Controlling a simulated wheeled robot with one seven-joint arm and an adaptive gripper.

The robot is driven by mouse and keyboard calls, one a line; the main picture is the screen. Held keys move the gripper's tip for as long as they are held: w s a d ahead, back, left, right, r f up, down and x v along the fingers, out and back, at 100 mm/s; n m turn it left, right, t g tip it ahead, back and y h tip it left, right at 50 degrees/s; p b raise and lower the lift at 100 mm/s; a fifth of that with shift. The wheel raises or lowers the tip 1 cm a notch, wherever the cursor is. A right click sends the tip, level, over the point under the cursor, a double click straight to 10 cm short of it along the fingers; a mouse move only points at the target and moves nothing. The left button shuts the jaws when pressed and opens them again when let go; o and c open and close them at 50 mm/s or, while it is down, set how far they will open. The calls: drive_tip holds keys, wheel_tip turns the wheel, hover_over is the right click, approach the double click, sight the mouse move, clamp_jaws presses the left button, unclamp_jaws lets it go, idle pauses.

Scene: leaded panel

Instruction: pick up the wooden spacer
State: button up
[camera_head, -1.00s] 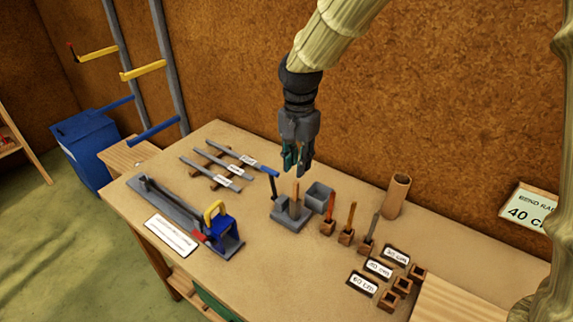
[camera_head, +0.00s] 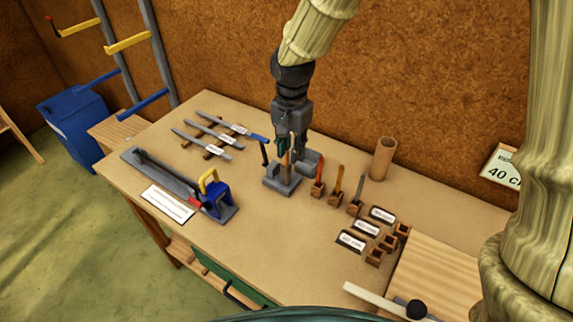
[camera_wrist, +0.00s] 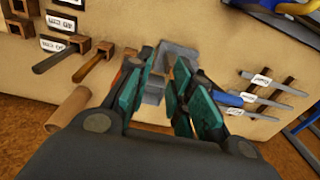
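My gripper (camera_head: 287,150) points down over the fixture, close to the top of the wooden piece. In the wrist view my gripper (camera_wrist: 164,82) has its teal-padded fingers apart, with the grey fixture (camera_wrist: 176,52) beyond the tips. No held thing shows between the pads. The wooden piece is hard to make out in that view, and I cannot tell whether its top is between the fingers.
Tools with red (camera_head: 318,180) and orange (camera_head: 336,184) handles stand in small blocks to the right. A cardboard tube (camera_head: 383,158) stands behind them. Grey strips (camera_head: 207,140) lie at the left, and a bending tool (camera_head: 216,196) in front.

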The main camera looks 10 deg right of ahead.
sight(286, 166)
drive_tip(key=shift+g, duration=0.3)
drive_tip(key=w+f+p, duration=0.1)
drive_tip(key=w+f, duration=0.6)
drive_tip(key=shift+a+f, duration=0.1)
drive_tip(key=shift+s+d+r, duration=0.15)
drive_tip(key=shift+d+r, duration=0.05)
drive_tip(key=shift+r, duration=0.05)
drive_tip(key=s, duration=0.1)
drive_tip(key=s+r, duration=0.1)
drive_tip(key=shift+s+a+r, duration=0.2)
drive_tip(key=shift+s, duration=0.2)
drive_tip(key=c, duration=0.3)
drive_tip(key=shift+w+d+f, duration=0.1)
drive_tip(key=shift+d, duration=0.1)
drive_tip(key=shift+w+f, duration=0.25)
drive_tip(key=shift+w, duration=0.05)
drive_tip(key=shift+c, duration=0.6)
drive_tip(key=shift+w+a+f, duration=0.15)
drive_tip(key=shift+w+a, duration=0.1)
drive_tip(key=shift+w, duration=0.15)
drive_tip(key=shift+c, duration=0.2)
drive_tip(key=shift+s+d, duration=0.1)
drive_tip(key=shift+s, duration=0.1)
drive_tip(key=shift+w, duration=0.1)
